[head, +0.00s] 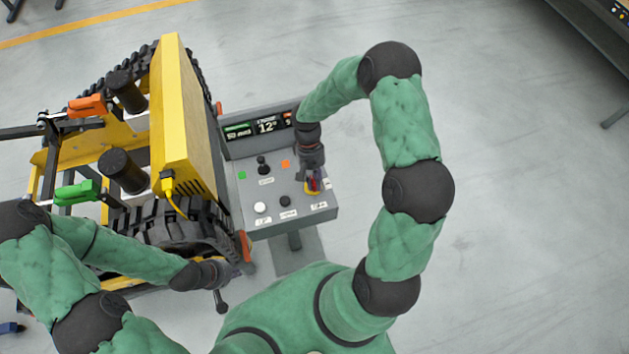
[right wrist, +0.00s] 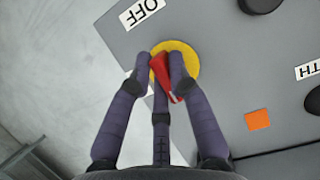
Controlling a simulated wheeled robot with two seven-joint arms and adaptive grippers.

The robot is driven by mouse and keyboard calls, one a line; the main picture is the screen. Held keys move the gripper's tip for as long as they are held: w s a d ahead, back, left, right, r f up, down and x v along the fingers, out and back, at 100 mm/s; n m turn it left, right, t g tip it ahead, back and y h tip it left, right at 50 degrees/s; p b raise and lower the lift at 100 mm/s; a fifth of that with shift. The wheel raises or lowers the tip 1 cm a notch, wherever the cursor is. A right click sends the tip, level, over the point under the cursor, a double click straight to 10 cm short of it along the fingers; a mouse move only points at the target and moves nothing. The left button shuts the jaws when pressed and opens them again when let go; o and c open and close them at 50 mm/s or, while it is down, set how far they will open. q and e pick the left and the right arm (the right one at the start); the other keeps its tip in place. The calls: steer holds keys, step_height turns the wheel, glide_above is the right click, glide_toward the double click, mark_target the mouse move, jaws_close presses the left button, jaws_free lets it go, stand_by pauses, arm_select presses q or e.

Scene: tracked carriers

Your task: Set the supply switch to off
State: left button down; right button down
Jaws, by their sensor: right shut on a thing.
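The supply switch (head: 314,189) is a red handle on a round yellow plate, at the right side of the grey control panel (head: 325,214). In the right wrist view the red handle (right wrist: 161,70) lies between my right fingers, over the yellow plate (right wrist: 189,53). An OFF label (right wrist: 143,12) is beside the plate, upside down in that view. My right gripper (head: 313,180) is shut on the handle and hides part of it. My left gripper (head: 238,270) is low by the tracked carrier's near corner, away from the panel; its fingers are too small to read.
The panel also has a black joystick (head: 263,166), a white button (head: 261,208), a black knob (head: 285,201), green and orange squares and a raised display (head: 262,127). The yellow tracked carrier (head: 185,120) stands close on the left.

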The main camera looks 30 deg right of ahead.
stand_by(0.4)
steer(key=c, duration=1.1)
jaws_free()
steer(key=shift+c, duration=0.2)
steer(key=shift+r, duration=0.1)
steer(key=v, duration=1.1)
steer(key=shift+w+r, duration=0.2)
steer(key=shift+r, duration=0.2)
